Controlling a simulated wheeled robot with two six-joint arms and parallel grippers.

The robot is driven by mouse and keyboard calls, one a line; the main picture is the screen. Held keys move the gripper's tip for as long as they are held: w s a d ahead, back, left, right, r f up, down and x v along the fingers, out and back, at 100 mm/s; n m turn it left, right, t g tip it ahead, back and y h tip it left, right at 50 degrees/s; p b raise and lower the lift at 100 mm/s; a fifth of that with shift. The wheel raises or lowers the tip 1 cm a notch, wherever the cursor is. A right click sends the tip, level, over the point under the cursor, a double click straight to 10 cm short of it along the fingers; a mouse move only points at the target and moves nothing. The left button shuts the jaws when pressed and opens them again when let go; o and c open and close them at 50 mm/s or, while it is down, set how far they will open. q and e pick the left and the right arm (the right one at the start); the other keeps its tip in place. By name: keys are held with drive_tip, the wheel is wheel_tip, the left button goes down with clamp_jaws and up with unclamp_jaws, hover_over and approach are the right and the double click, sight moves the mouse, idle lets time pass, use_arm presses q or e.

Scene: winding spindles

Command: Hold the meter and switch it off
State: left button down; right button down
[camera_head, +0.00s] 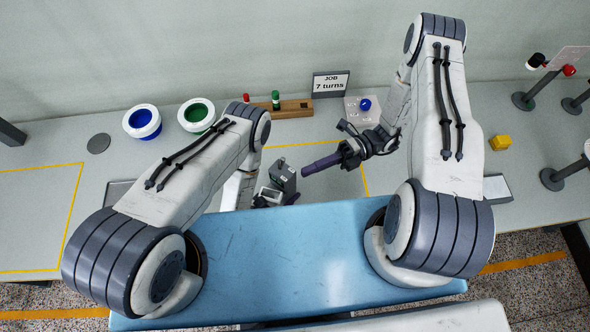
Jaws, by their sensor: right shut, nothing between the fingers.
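A small dark grey box that looks like the meter (285,176) shows at the middle of the work area, just beyond the blue front of my body. My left gripper (277,199) is right at its near side, mostly hidden by my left arm and the blue cover; whether its fingers are closed on the box does not show clearly. My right gripper (308,169) is shut and empty. Its purple fingers point left, with the tips a little to the right of the box and apart from it. The switch on the box is too small to make out.
A yellow block (500,142) lies at right.

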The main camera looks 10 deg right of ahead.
drive_tip(key=v, duration=0.2)
drive_tip(key=shift+d+f, duration=0.25)
use_arm(q)
unclamp_jaws()
